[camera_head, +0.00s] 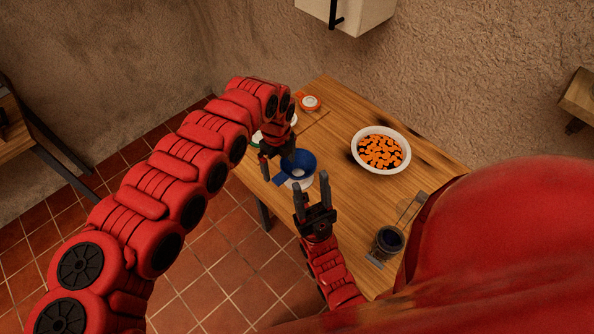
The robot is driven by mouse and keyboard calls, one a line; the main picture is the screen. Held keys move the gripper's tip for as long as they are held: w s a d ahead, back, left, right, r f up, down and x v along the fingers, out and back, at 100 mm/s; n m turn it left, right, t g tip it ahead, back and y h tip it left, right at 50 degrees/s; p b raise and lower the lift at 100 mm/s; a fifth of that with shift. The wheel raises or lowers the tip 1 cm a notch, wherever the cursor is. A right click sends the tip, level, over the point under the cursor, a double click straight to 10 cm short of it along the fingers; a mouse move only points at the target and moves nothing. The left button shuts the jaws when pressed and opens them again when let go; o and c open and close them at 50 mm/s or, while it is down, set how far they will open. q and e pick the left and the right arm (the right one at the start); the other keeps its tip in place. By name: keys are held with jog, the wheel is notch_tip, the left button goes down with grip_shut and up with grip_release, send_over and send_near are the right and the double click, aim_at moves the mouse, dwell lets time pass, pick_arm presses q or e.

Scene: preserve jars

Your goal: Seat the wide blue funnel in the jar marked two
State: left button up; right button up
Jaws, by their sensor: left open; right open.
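The wide blue funnel (302,161) is near the table's left edge, its mouth facing up and a blue tab sticking out at its lower left. A pale, whitish thing (299,184) shows just below it; I cannot tell whether it is a jar or whether the funnel sits in it. My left gripper (278,168) is open right beside the funnel's left side, partly overlapping it in view. My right gripper (312,187) is open and empty, just below and right of the funnel, fingers pointing up the picture. No jar mark is readable.
A white bowl of orange pieces (361,145) stands mid-table. A glass jar with dark contents (388,241) is at the lower right. An orange-and-white item (309,102) is at the back. A green-edged pale thing (256,139) is partly hidden by my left arm. Bare wood lies between funnel and bowl.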

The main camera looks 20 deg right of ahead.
aim_at(282, 176)
pick_arm(q)
jog(key=f+b, duration=0.1)
jog(key=f, duration=0.2)
jog(key=f+b, duration=0.1)
jog(key=f, duration=0.1)
jog(key=shift+d+b, duration=0.3)
jog(key=shift+w+f, duration=0.1)
jog(key=shift+f, duration=0.05)
jog(key=shift+r, duration=0.2)
jog(key=shift+c, duration=1.1)
jog(key=c, duration=1.1)
jog(key=shift+c, duration=0.2)
jog(key=shift+r, duration=0.1)
